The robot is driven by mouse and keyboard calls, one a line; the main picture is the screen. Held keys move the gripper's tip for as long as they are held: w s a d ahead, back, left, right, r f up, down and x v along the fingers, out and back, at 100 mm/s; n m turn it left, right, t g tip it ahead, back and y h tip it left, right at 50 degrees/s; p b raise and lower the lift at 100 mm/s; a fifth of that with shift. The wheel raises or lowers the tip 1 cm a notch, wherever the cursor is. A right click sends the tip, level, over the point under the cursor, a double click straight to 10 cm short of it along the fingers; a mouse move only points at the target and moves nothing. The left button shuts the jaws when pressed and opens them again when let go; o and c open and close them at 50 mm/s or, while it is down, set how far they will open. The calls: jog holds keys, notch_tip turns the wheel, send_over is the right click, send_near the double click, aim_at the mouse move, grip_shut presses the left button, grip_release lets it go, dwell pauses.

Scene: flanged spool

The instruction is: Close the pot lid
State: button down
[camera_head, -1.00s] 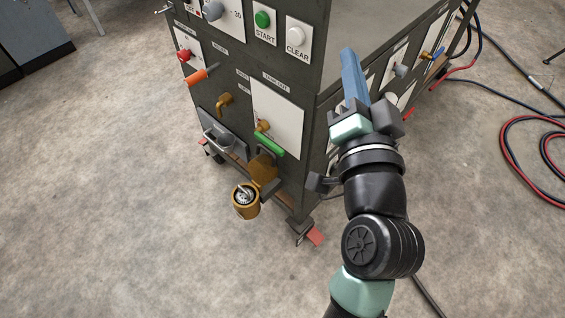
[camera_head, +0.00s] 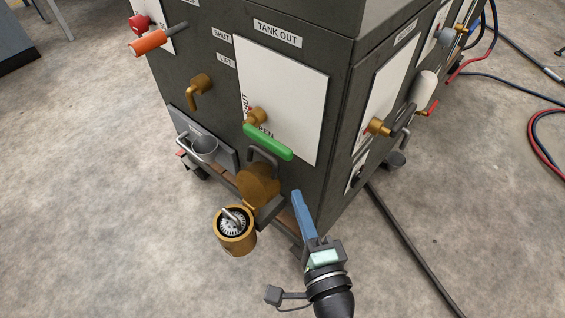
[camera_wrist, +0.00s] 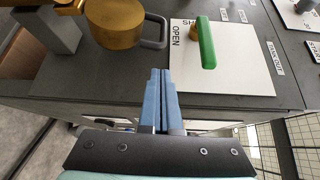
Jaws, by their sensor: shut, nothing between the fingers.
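The brass pot (camera_head: 237,245) stands low at the front of the machine, its top open, with a perforated insert and a metal piece inside. Its round brass lid (camera_head: 256,181) is tilted up behind it, against the machine side. A grey loop handle (camera_head: 263,157) is on the lid. My gripper (camera_head: 298,197), with blue fingers, is shut and empty just right of the lid, apart from it in the picture. In the wrist view the shut fingers (camera_wrist: 159,75) point toward the panel, below and right of the lid (camera_wrist: 112,25) and its handle (camera_wrist: 155,32).
A green valve handle (camera_head: 268,142) juts from the white panel above the lid. A dark grey block (camera_head: 270,208) sits beside the lid's hinge side. The floor in front is clear; a black hose (camera_head: 410,250) lies at right.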

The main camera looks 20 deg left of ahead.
jog(key=b+x, duration=0.1)
jog(key=x, duration=0.8)
jog(key=shift+w+a+r+b, duration=0.1)
jog(key=shift+a+b, duration=0.1)
jog(key=shift+b, duration=0.15)
